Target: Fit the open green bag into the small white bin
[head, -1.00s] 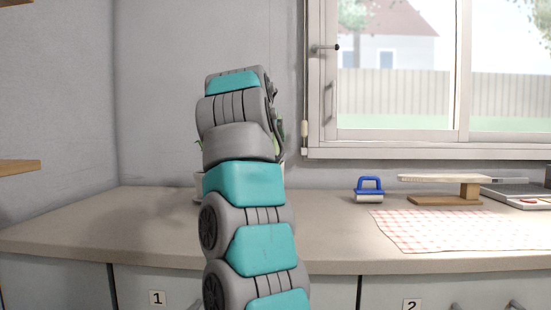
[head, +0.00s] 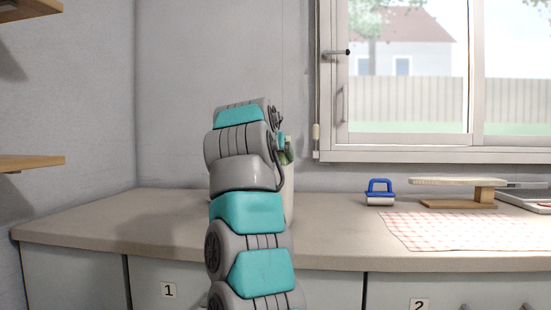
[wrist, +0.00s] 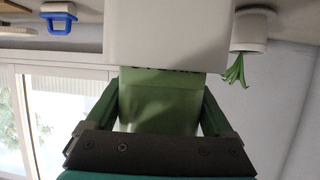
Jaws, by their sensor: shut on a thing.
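The small white bin (wrist: 165,35) fills the upper middle of the upside-down wrist view. In the head view only a pale strip of the bin (head: 288,195) shows right of my arm. The green bag (wrist: 160,105) is between my gripper's fingers (wrist: 160,105). My gripper is shut on the bag above the bin's rim. The bag meets the rim in the wrist view, where dark marks show, and the bin hides whatever lies beyond; I cannot tell how deep it sits. In the head view my arm hides most of the bag and gripper.
A white pot (wrist: 249,30) with a green plant (wrist: 236,70) stands beside the bin. A blue-handled roller (head: 380,192), a wooden stand (head: 458,193) and a checked cloth (head: 455,230) lie right on the counter. The counter's left part (head: 120,215) is clear. The window (head: 405,80) is behind.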

